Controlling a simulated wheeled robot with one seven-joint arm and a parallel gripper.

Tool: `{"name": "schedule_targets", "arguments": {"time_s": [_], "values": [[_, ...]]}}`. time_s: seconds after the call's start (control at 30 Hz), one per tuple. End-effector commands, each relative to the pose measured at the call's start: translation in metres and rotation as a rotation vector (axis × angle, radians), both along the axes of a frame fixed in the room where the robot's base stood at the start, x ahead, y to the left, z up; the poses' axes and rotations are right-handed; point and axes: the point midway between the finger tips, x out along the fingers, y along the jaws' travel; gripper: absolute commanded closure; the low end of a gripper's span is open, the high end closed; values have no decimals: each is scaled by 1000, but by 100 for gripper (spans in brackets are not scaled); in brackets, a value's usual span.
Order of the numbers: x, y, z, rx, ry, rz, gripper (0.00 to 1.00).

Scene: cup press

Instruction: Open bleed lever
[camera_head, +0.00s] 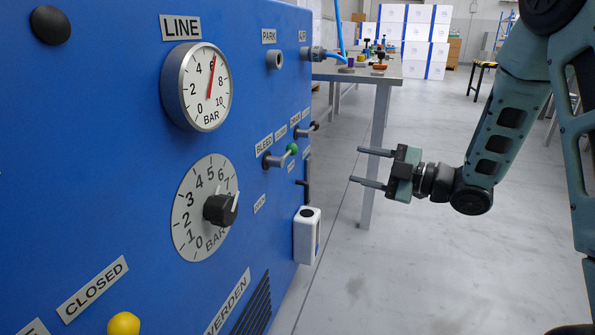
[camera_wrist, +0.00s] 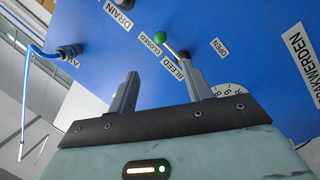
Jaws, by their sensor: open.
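The bleed lever (camera_head: 279,158) is a short metal stem with a green ball knob on the blue panel, by a BLEED label (camera_head: 264,144). In the wrist view the bleed lever (camera_wrist: 171,46) points up and left, its green knob beside the CLOSED label (camera_wrist: 152,45); the OPEN label (camera_wrist: 219,48) is on the other side. My gripper (camera_head: 357,165) is open and empty, to the right of the lever and apart from it, fingers pointing at the panel. In the wrist view my gripper (camera_wrist: 163,68) has its right finger overlapping the lever's base area.
A second lever (camera_head: 307,128) sits farther along the panel. A pressure gauge (camera_head: 208,88), a dial knob (camera_head: 220,209) and a white box (camera_head: 306,235) are on the panel. A blue hose (camera_wrist: 33,60) runs from a fitting. A workbench (camera_head: 345,72) stands behind; the floor between is clear.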

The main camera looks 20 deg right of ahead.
Motion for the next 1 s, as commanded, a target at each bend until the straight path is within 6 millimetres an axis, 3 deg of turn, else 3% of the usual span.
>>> {"name": "schedule_targets", "arguments": {"time_s": [0.27,0.8,1.0], "values": [[17,17,-3,4,-14,12,50],[99,92,-5,5,-14,9,50],[119,110,-4,5,-12,7,50]]}}
